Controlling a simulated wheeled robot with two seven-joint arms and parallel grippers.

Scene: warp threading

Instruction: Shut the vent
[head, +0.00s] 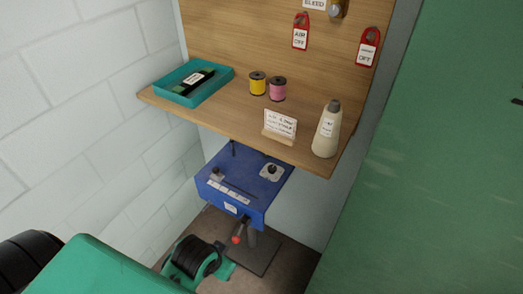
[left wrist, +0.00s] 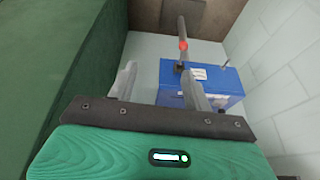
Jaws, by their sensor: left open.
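No part is plainly marked as a vent. A brass fitting (head: 339,8) sits at the top of the wooden board, beside a label reading roughly BLEED (head: 314,4); its upper part is cut off by the frame. A blue box (head: 243,187) on a post stands below the shelf, with a red-ball lever (head: 237,240) at its front. The left wrist view also shows the blue box (left wrist: 222,78) and red ball (left wrist: 183,45). My left gripper (left wrist: 158,72) is open, its fingers apart and empty, with the box beyond them. My right gripper is not in view.
The wooden shelf (head: 215,112) holds a teal tray (head: 223,72), a yellow spool (head: 257,83), a pink spool (head: 277,89), a card (head: 280,124) and a cream bottle (head: 327,132). Red tags (head: 300,32) hang on the board. A green panel (head: 440,170) stands right, a white block wall (head: 70,90) left.

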